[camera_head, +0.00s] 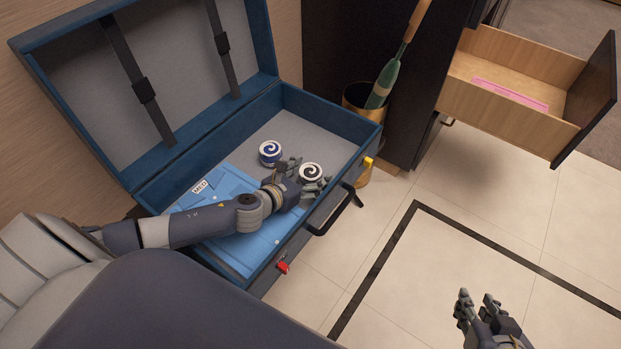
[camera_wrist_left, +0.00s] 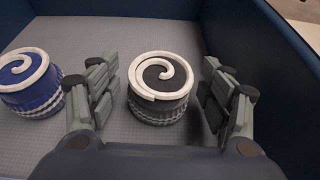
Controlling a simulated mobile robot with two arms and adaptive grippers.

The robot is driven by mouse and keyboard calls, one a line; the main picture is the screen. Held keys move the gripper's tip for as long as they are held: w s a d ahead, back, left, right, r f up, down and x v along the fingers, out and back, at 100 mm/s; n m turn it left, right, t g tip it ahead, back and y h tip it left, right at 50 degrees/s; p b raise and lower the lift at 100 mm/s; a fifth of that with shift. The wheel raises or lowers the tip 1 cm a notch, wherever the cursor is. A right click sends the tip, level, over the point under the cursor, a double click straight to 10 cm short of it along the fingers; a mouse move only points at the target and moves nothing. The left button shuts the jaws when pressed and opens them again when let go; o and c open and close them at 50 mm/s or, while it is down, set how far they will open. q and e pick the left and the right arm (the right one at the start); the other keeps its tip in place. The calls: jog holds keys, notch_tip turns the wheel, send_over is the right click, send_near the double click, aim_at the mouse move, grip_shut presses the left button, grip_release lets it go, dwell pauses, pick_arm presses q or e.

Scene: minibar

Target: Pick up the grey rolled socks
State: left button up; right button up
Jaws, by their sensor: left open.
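The grey rolled socks (camera_head: 311,172) stand in the open blue suitcase (camera_head: 330,122), with a white spiral on top. In the left wrist view the grey rolled socks (camera_wrist_left: 159,88) sit between the two fingers of my left gripper (camera_wrist_left: 160,100), with a gap on each side. In the head view my left gripper (camera_head: 304,175) is inside the suitcase at the socks, open. My right gripper (camera_head: 478,304) is empty over the floor at the lower right, its fingers apart.
Blue rolled socks (camera_head: 269,153) stand to the left of the grey ones; they also show in the left wrist view (camera_wrist_left: 31,82). A light blue folded item (camera_head: 225,193) lies in the suitcase. An open wooden drawer (camera_head: 502,100) holds a pink item (camera_head: 510,95). The tiled floor is clear.

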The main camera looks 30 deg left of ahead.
pick_arm(q)
jog(key=shift+w+f, duration=0.15)
jog(key=shift+w, duration=0.15)
jog(key=c, duration=1.1)
jog(key=shift+c, duration=0.2)
